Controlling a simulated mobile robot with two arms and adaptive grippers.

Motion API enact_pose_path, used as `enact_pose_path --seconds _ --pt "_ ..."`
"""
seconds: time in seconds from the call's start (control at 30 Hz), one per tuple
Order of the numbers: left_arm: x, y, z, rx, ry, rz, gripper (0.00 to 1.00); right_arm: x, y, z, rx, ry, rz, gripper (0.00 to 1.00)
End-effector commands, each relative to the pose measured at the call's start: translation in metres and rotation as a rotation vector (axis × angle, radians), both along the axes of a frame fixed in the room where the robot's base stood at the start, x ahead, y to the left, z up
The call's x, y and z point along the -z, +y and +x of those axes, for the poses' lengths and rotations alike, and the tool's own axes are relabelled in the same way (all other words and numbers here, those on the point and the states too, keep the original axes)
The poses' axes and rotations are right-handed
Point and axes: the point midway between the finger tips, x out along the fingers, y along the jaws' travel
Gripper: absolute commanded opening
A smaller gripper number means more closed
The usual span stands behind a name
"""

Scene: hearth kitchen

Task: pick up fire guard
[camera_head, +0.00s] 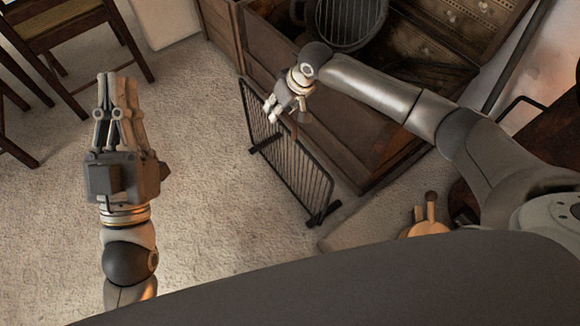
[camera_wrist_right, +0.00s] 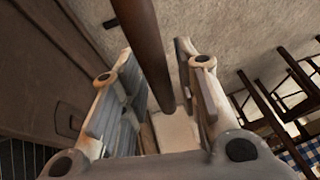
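The fire guard (camera_head: 290,150) is a black panel of thin upright bars on dark feet. It stands on the carpet in front of the wooden hearth unit in the head view. My right gripper (camera_head: 279,106) is over its upper edge. In the right wrist view, my right gripper (camera_wrist_right: 155,95) is open, with a brown rod (camera_wrist_right: 146,45) running between its fingers and space on both sides. I cannot tell whether this rod is part of the guard. My left gripper (camera_head: 118,85) is above bare carpet, away from the guard; its finger gap is unclear.
The wooden hearth unit (camera_head: 285,55) with a dark ribbed pan (camera_head: 346,20) is close behind the guard. Wooden chairs (camera_head: 62,35) stand at upper left. A small light wooden object (camera_head: 426,228) is at lower right. The carpet (camera_head: 205,180) left of the guard is clear.

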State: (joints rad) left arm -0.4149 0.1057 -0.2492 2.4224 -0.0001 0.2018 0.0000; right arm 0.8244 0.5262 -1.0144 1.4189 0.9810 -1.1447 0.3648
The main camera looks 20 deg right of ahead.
Motion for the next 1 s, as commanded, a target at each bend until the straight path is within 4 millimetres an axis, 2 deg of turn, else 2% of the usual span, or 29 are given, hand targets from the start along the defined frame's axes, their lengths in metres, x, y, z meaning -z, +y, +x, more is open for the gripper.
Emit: enact_pose_path --seconds 0.03,0.2,0.77,1.0 --pt "0.0 0.0 0.0 0.0 0.0 0.0 0.0 0.0 0.0 0.0 0.0 0.0 0.0 0.19" --pt "0.0 0.0 0.0 0.0 0.001 0.0 0.0 0.0 0.0 0.0 0.0 0.0 0.0 0.0" --pt "0.001 0.0 0.001 -0.001 0.009 0.002 0.0 -0.004 0.0 0.002 0.0 -0.006 0.003 0.0" --pt "0.013 -0.001 0.01 -0.004 0.096 0.027 0.0 -0.014 0.001 0.002 0.0 -0.006 0.004 0.0"
